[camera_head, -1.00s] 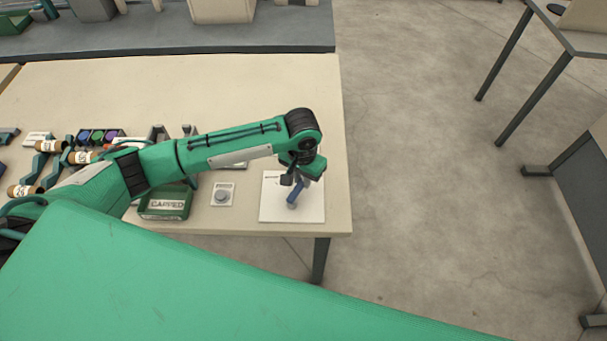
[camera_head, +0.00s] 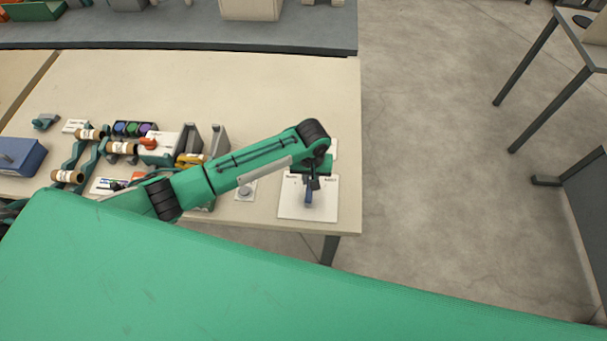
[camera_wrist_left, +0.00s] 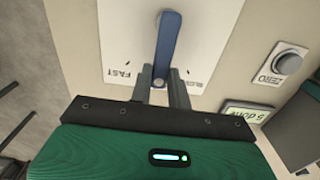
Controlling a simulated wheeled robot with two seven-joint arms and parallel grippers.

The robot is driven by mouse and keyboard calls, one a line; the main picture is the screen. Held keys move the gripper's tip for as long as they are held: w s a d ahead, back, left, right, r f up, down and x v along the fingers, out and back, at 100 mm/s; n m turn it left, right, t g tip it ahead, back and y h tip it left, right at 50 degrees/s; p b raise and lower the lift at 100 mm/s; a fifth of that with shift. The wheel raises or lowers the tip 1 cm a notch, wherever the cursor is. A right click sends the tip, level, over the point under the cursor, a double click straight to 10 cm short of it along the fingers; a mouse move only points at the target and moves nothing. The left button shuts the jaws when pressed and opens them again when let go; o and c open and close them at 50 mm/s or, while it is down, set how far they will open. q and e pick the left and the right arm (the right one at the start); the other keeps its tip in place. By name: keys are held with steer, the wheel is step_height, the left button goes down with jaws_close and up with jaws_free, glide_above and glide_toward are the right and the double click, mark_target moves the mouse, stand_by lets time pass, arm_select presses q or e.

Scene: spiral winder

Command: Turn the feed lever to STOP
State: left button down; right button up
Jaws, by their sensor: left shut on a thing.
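The feed lever is a blue handle (camera_head: 308,197) on a white plate (camera_head: 325,206) near the table's front right corner. In the left wrist view the lever (camera_wrist_left: 167,48) stands nearly upright in the picture, between small tick marks on the plate (camera_wrist_left: 110,40). FAST is printed to its left and a partly hidden word to its right. I cannot make out a STOP mark. My right gripper is not in view.
A round ZERO button (camera_wrist_left: 289,63) and a "5 done" display (camera_wrist_left: 262,116) lie right of the plate in the wrist view. Labelled rolls (camera_head: 68,176), a blue box (camera_head: 20,157) and other parts crowd the table's left. The table's back half is clear.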

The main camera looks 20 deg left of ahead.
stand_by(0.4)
arm_select(q)
steer(key=c, duration=1.3)
jaws_free()
steer(key=shift+r, duration=0.1)
step_height(320, 180, up, 14)
steer(key=b, duration=0.3)
